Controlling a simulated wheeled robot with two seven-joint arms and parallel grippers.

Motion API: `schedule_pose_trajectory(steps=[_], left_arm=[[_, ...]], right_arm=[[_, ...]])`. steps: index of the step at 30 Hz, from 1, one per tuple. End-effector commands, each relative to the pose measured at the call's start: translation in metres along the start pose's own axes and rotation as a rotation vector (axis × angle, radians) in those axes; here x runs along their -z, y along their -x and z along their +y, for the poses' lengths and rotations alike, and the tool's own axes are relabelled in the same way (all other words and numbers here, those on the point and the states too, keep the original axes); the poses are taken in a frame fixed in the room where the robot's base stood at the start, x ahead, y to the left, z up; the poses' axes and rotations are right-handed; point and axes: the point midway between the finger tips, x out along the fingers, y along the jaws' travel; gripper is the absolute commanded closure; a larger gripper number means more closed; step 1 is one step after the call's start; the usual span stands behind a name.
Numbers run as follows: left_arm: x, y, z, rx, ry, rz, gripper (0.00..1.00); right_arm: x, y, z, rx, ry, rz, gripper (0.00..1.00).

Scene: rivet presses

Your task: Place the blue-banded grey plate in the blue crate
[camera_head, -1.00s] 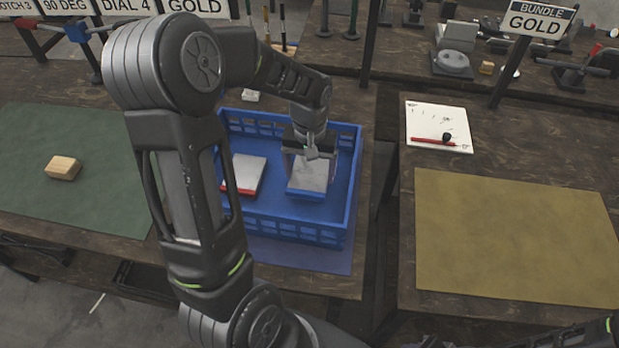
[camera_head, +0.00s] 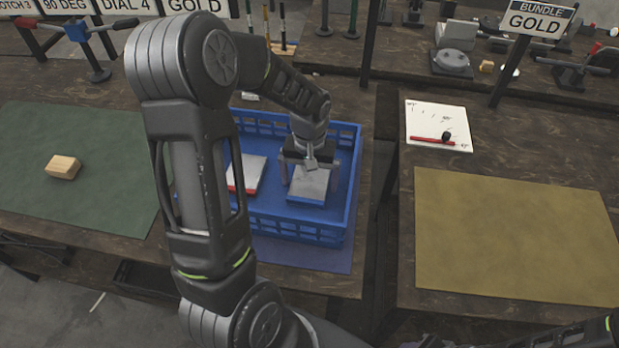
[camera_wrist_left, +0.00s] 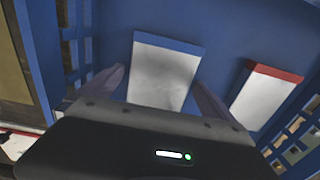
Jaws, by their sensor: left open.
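The blue-banded grey plate (camera_head: 309,186) lies in the blue crate (camera_head: 295,228), on the right side of its floor. In the left wrist view the plate (camera_wrist_left: 162,75) shows its blue band along the far edge. My left gripper (camera_head: 309,181) is open over it. Its fingers stand to either side of the plate, and whether they touch it cannot be told. Part of the plate's near end is hidden by the gripper body in the left wrist view. My right gripper is not clearly in view.
A red-banded grey plate (camera_head: 247,173) lies in the crate to the left. A wooden block (camera_head: 63,167) is on the green mat (camera_head: 90,135). The yellow mat (camera_head: 515,240) is bare. A notepad with a red pencil (camera_head: 433,139) lies beyond it.

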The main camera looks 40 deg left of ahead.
Motion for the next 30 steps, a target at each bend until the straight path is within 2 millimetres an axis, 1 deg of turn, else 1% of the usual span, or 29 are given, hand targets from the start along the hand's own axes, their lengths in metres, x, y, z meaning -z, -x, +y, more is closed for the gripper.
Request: schedule_pose_trajectory(steps=[5, 7, 11, 14, 24, 27, 30], left_arm=[[0.000, 0.001, 0.000, 0.000, 0.000, 0.000, 0.00], [0.000, 0.004, 0.000, 0.000, 0.000, 0.000, 0.00], [0.001, 0.015, 0.000, -0.001, 0.000, 0.004, 0.00], [0.002, 0.030, 0.000, -0.002, 0.001, 0.006, 0.00], [0.001, 0.099, 0.001, -0.002, 0.000, 0.005, 0.00], [0.001, 0.113, 0.001, -0.001, 0.000, 0.003, 0.00], [0.000, 0.121, 0.000, 0.000, 0.000, 0.001, 0.00]], right_arm=[[0.000, 0.001, 0.000, 0.000, 0.000, 0.000, 0.64], [0.000, 0.004, -0.001, -0.001, -0.001, 0.000, 0.64], [0.000, 0.001, 0.000, -0.001, 0.000, 0.000, 0.64], [0.000, 0.000, 0.000, 0.000, 0.000, 0.000, 0.64], [0.001, -0.005, 0.001, 0.002, 0.001, 0.002, 0.64], [0.001, -0.005, 0.002, 0.002, 0.001, 0.002, 0.64], [0.001, -0.006, 0.002, 0.002, 0.001, 0.002, 0.64]])
